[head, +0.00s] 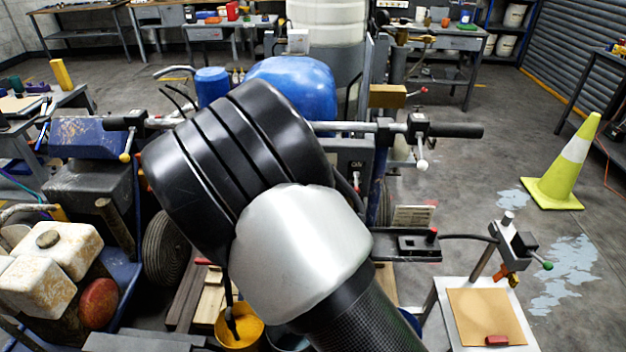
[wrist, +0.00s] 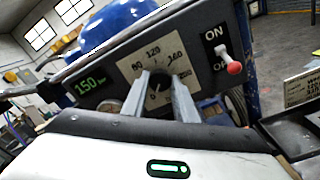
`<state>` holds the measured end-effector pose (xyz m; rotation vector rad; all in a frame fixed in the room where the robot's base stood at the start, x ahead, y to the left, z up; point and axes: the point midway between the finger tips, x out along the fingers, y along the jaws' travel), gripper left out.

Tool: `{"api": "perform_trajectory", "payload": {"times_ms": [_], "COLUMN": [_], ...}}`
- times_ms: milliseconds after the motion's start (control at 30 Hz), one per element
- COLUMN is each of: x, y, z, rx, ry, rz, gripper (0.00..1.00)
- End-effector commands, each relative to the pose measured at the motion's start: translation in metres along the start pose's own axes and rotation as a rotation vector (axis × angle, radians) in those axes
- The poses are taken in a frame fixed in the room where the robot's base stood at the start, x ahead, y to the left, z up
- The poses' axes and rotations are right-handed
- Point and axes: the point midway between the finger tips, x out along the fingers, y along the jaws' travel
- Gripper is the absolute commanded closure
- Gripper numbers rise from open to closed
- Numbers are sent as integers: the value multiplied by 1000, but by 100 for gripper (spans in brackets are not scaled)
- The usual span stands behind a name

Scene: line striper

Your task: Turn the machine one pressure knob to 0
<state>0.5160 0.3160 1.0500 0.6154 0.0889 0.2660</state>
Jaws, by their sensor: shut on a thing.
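In the wrist view, the dark pressure knob (wrist: 157,91) sits on a pale dial plate (wrist: 133,67) with numbers including 80, 120 and 160. My gripper (wrist: 162,82) is shut on the knob, one finger on each side. The fingers hide much of the knob and the lower dial, so its exact setting is unclear. A green display (wrist: 90,86) left of the dial reads 150 bar. In the head view, part of the machine's grey panel (head: 354,157) shows beside my arm; the knob and fingers are hidden behind my wrist.
A red-tipped ON/OFF switch (wrist: 233,68) stands right of the dial, close to my gripper. Black-gripped handlebars (head: 455,130) cross the machine in front of its blue tank (head: 298,84). A small stand (head: 455,289) and a yellow-green cone (head: 566,170) are at the right.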

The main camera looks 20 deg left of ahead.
Motion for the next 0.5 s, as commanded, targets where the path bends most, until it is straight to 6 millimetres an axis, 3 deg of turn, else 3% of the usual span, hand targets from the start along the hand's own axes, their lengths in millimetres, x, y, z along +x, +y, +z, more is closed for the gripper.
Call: {"api": "perform_trajectory", "payload": {"times_ms": [367, 400, 500], "x": [1, 1, 1], "y": [3, 3, 2], "z": [2, 2, 2], "rx": [-5, -5, -5], "ry": [-5, -5, -4], "rz": [6, 6, 5], "gripper": [96, 72, 55]}}
